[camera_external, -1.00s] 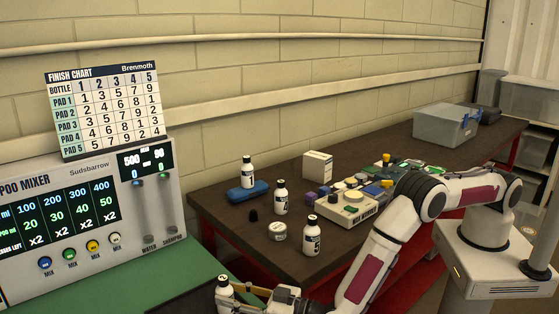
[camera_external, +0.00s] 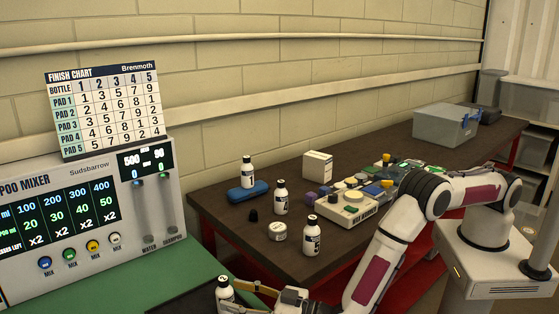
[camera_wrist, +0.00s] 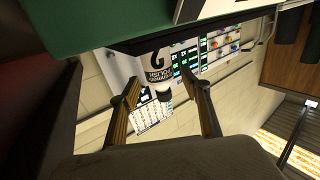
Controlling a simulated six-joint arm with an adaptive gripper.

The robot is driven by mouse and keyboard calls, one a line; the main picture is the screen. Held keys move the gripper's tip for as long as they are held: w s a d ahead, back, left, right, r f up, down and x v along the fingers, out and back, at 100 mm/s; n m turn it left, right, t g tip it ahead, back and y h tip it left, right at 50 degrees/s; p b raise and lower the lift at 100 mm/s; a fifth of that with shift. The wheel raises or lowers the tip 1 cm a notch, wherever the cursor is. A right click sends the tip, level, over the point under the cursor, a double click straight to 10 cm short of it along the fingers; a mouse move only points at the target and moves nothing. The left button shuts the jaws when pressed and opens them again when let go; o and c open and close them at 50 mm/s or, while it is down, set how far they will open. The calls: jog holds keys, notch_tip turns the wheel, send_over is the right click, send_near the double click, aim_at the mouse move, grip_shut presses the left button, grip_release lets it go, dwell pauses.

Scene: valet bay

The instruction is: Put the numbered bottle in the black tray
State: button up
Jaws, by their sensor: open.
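A white bottle (camera_external: 226,291) with a black cap stands upright at the bottom of the external view, at the dark tray. In the wrist view the same bottle (camera_wrist: 160,68) appears upside down, with a large dark numeral I cannot read surely. My gripper (camera_external: 246,288) is at this bottle. In the wrist view its fingers (camera_wrist: 160,80) are open, one on each side of the bottle with gaps. The black tray (camera_external: 184,301) shows as a dark surface beside the green top, partly cut off; its dark edge (camera_wrist: 146,40) shows at the bottle's base in the wrist view.
The brown bench holds several other white bottles (camera_external: 281,198), a round tub (camera_external: 278,231), a blue case (camera_external: 247,191), a white box (camera_external: 318,165) and a pad rack (camera_external: 345,212). The mixer (camera_external: 75,225) with a finish chart (camera_external: 105,105) stands at left.

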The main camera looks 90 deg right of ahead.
jog(key=v, duration=1)
jog(key=shift+d+r, duration=0.1)
dwell(0.7)
jog(key=w+d+r+g+y, duration=0.1)
jog(key=w+r+y, duration=0.1)
jog(key=r, duration=0.5)
jog(key=w+d+r+g+y, duration=0.1)
jog(key=w+d+r+y, duration=0.15)
jog(key=r, duration=0.45)
jog(key=s+d+r+n+g+y, duration=0.25)
jog(key=s+d+r, duration=0.25)
jog(key=s+r, duration=0.4)
jog(key=s+d+g+h, duration=0.1)
jog(key=s+d+g, duration=0.1)
jog(key=s+d, duration=0.5)
jog(key=s+d+g, duration=0.3)
jog(key=s+d, duration=0.3)
jog(key=s, duration=1.2)
jog(key=s+d+g+h, duration=0.1)
jog(key=s+d+g, duration=0.1)
jog(key=s+d, duration=0.5)
jog(key=s+r, duration=0.1)
jog(key=s, duration=0.4)
jog(key=shift+s+d+h, duration=0.2)
jog(key=shift+d+h, duration=0.1)
jog(key=shift+d, duration=0.1)
